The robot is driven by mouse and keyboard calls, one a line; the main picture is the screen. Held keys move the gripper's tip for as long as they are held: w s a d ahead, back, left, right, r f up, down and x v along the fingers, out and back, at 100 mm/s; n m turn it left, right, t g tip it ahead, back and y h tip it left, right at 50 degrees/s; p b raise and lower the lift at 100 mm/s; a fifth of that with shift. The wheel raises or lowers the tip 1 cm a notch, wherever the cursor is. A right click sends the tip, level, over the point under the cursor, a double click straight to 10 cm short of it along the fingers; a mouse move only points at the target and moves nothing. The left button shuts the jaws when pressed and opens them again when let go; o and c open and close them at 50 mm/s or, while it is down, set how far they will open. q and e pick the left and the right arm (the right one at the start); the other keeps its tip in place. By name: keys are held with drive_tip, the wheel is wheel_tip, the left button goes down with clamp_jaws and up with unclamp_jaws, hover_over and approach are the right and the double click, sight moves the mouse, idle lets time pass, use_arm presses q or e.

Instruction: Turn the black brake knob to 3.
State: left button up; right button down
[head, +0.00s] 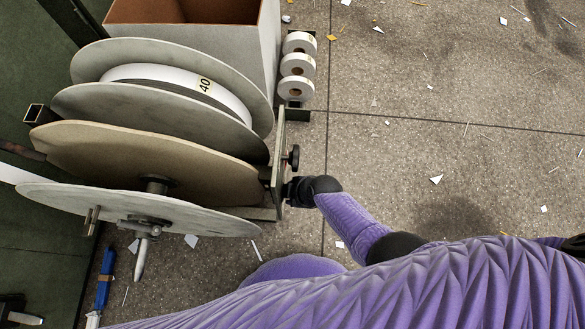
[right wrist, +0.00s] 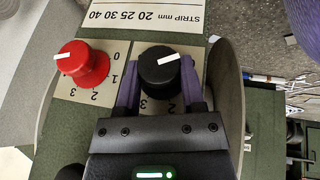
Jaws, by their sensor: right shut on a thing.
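The black brake knob (right wrist: 158,70) is in the right wrist view, on a pale scale plate (right wrist: 190,50). Its white mark points right and slightly up. A 2 and a 3 show below the knob; the other numbers on its scale are unclear. My right gripper (right wrist: 160,92) is shut on the black knob, with a purple finger on either side. In the head view my right gripper (head: 290,190) reaches the feeder's side plate from the right and hides the held knob. My left gripper is not in view.
A red knob (right wrist: 85,65) with its own 0 to 3 scale stands left of the black one. The feeder's large discs (head: 145,150) and a white roll (head: 185,80) fill the head view's left. Small rolls (head: 298,65) stand behind. The floor (head: 450,90) at right has only scraps.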

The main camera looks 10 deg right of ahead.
drive_tip(key=shift+c, duration=1)
unclamp_jaws()
drive_tip(key=shift+r, duration=0.25)
use_arm(q)
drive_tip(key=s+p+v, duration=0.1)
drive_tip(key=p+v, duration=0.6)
drive_tip(key=p, duration=0.1)
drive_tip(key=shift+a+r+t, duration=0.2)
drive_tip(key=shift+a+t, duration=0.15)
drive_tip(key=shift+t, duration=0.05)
use_arm(e)
drive_tip(key=v, duration=0.9)
drive_tip(key=shift+r, duration=0.15)
drive_tip(key=shift+s+d, duration=0.1)
drive_tip(key=shift+d, duration=0.05)
